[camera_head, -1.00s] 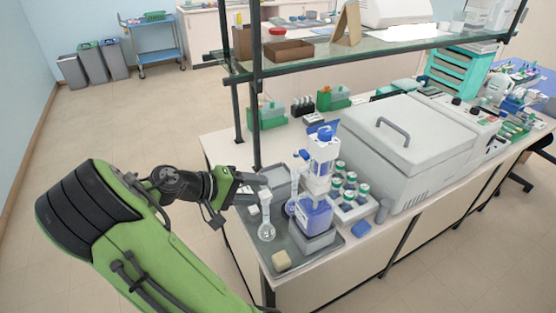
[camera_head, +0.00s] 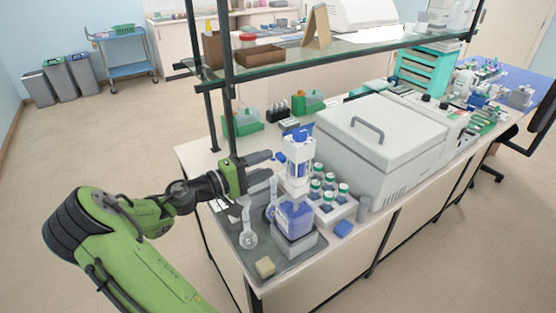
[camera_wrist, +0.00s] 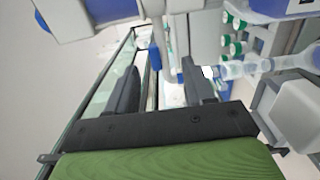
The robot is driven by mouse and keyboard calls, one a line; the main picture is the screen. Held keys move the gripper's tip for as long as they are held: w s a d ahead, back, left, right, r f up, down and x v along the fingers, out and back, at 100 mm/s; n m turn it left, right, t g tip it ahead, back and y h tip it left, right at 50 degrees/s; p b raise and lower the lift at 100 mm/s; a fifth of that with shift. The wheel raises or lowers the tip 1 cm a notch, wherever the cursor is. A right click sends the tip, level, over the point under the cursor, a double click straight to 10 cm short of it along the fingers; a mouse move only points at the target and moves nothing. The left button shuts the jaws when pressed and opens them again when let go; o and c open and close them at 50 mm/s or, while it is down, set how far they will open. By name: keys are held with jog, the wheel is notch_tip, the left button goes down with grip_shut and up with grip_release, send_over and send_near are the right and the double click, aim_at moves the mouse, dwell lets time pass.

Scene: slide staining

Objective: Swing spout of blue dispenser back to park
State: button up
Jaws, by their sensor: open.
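The blue dispenser (camera_head: 294,216) stands upright on a grey block in the tray, with a white and clear upper part and a blue top. In the head view its spout is hard to make out beside the glassware. My gripper (camera_head: 264,167) is open, left of the dispenser's upper part, with its fingers pointing right. In the wrist view, my two dark fingers (camera_wrist: 160,92) are apart; a pale tube with a blue end (camera_wrist: 168,72), perhaps the spout, shows between or beyond them. I cannot tell whether they touch it.
A glass flask (camera_head: 248,236) stands left of the dispenser in the grey tray (camera_head: 232,222), with a beige block (camera_head: 265,266) in front. Green-capped bottles (camera_head: 329,190) stand to the right, near a large grey lidded machine (camera_head: 375,150). A glass shelf (camera_head: 350,55) on dark posts runs behind.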

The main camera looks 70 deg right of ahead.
aim_at(278, 160)
jog(key=x, duration=0.5)
jog(key=shift+c, duration=0.4)
grip_shut()
